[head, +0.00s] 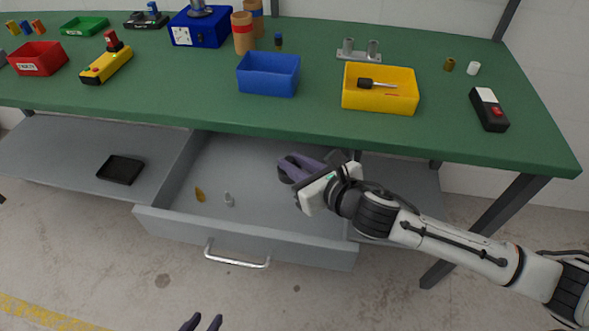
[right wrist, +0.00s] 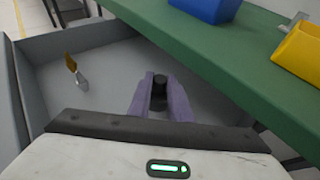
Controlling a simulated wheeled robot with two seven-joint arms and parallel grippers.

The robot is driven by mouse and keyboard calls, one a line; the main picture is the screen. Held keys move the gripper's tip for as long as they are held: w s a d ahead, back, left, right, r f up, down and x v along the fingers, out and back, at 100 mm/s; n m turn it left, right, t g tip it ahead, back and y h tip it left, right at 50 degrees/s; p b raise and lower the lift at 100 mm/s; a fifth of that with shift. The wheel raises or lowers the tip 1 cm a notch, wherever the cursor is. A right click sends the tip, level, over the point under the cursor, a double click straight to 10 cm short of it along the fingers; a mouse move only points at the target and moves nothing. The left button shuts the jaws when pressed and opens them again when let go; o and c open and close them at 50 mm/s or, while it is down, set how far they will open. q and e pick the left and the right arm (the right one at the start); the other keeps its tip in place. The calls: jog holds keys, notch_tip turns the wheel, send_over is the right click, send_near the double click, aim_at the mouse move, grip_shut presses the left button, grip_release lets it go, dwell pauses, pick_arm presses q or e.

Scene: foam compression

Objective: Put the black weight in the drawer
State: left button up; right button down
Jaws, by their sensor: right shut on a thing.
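The grey drawer (head: 300,245) is pulled open under the green workbench, with its handle toward the front. My right gripper (head: 288,170) is over the inside of the drawer, near its right rear. In the right wrist view the black weight (right wrist: 158,96), a small dark cylinder, is between the purple fingers of my right gripper (right wrist: 160,88), which are shut on it. The head view does not show the weight clearly, and I cannot tell how high it is above the drawer floor. My left gripper (head: 202,322) shows only its dark fingertips at the bottom edge, apart and empty.
A yellow-brown item (head: 200,194) and a small grey item (head: 229,199) lie in the drawer. A black tray (head: 120,169) is on the grey shelf to the left. The bench edge overhangs the drawer's rear. Blue (head: 268,75) and yellow (head: 380,104) bins stand above.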

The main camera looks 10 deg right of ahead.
jog(key=shift+f, duration=0.7)
jog(key=shift+a+f, duration=0.1)
jog(key=shift+f, duration=0.1)
jog(key=c, duration=1.6)
grip_release()
jog(key=shift+f, duration=0.1)
jog(key=shift+s+r, duration=0.1)
jog(key=shift+r, duration=0.1)
jog(key=v, duration=1.2)
jog(key=shift+f, duration=0.1)
